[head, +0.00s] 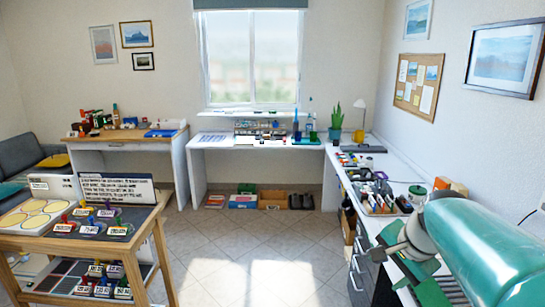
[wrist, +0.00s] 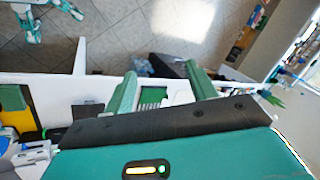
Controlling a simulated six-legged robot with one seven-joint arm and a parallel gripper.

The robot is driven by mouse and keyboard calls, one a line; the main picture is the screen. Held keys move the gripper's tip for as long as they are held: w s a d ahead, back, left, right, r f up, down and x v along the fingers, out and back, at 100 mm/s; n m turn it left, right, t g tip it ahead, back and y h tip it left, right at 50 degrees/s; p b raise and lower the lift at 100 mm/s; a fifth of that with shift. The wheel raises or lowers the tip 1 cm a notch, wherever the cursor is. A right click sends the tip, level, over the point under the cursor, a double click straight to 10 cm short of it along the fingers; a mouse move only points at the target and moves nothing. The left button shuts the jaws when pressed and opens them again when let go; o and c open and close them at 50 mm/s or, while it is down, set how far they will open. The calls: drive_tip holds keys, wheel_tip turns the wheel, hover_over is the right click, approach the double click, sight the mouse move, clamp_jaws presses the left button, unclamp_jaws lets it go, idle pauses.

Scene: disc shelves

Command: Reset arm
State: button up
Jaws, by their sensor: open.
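My arm shows large and teal at the lower right of the head view, over the right-hand white desk (head: 400,185). In the wrist view my gripper (wrist: 162,82) has two green fingers standing well apart, so it is open. I see nothing held between the fingers. Behind the gap lie part of a white surface and a small striped item. In the head view I cannot clearly make out the fingertips beside the arm.
A wooden rack (head: 150,222) with labelled discs and coloured pegs stands at the left. The right desk carries bottles, tools and boxes close to my arm. A wooden-topped desk (head: 150,135) stands at the back left. The tiled floor (head: 235,250) in the middle is clear.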

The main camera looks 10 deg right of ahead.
drive_tip(key=s+a+f+n, duration=0.3)
drive_tip(key=s+a+n, duration=0.9)
drive_tip(key=a, duration=0.3)
drive_tip(key=shift+s+a+n+h, duration=0.3)
drive_tip(key=shift+n, duration=0.4)
drive_tip(key=shift+c, duration=0.3)
drive_tip(key=c, duration=0.3)
drive_tip(key=shift+c, duration=0.5)
drive_tip(key=shift+d, duration=0.15)
